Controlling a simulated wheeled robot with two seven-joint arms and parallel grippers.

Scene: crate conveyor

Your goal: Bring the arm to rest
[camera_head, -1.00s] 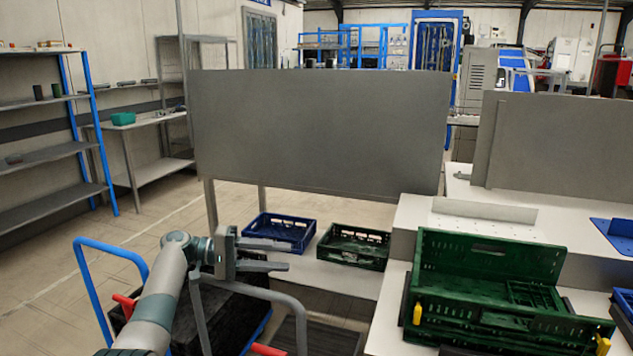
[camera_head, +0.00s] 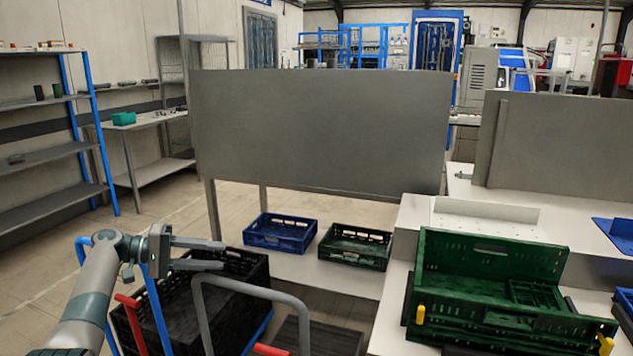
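My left arm comes in from the lower left. My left gripper (camera_head: 208,254) points to the right with its two fingers apart and nothing between them. It is in the air in front of a black crate (camera_head: 258,268) on a trolley, and hides part of that crate's far side. My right gripper is not in view.
A blue crate (camera_head: 281,244) and a dark green crate (camera_head: 356,256) sit on a low white surface (camera_head: 312,279). Large green crates (camera_head: 490,252) stand on the right. The trolley has a grey handle (camera_head: 243,287) and red parts (camera_head: 133,325). Grey panels (camera_head: 320,130) stand behind.

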